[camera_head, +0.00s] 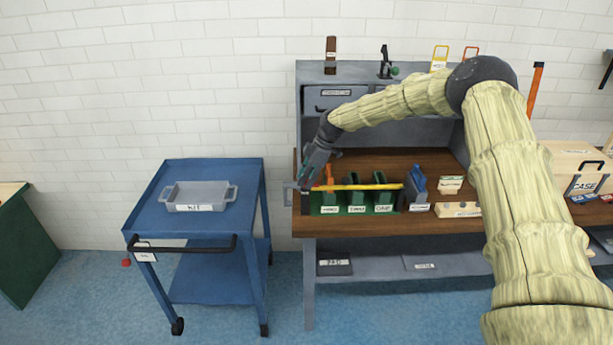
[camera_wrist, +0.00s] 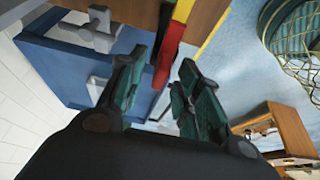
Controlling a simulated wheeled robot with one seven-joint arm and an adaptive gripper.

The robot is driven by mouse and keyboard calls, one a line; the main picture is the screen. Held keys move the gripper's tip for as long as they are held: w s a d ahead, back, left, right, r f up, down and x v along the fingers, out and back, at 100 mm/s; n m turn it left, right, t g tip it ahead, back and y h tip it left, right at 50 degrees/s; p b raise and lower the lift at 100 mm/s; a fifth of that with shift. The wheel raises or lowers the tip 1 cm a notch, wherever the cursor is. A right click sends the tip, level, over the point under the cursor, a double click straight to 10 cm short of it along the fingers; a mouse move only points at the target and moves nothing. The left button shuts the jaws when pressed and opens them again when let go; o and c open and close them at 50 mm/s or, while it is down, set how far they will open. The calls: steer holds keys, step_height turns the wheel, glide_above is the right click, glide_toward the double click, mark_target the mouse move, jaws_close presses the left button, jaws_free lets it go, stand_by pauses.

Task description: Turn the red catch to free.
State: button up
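The red catch (camera_wrist: 167,62) shows in the wrist view as a short red piece at the end of a yellow bar (camera_wrist: 183,12). In the head view, the yellow bar (camera_head: 368,187) lies across the front of the green slotted holders on the wooden bench. Its left end is near my gripper (camera_head: 311,172), which points down at the bench's left edge.
A blue cart (camera_head: 210,222) with a grey kit tray (camera_head: 197,207) stands left of the bench (camera_head: 420,224). Green holders (camera_head: 384,201), an orange-red upright piece (camera_head: 330,175) and a blue piece (camera_head: 417,183) are close by. A case (camera_head: 580,165) is at the right.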

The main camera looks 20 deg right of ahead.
steer(key=shift+f, duration=0.1)
jaws_close()
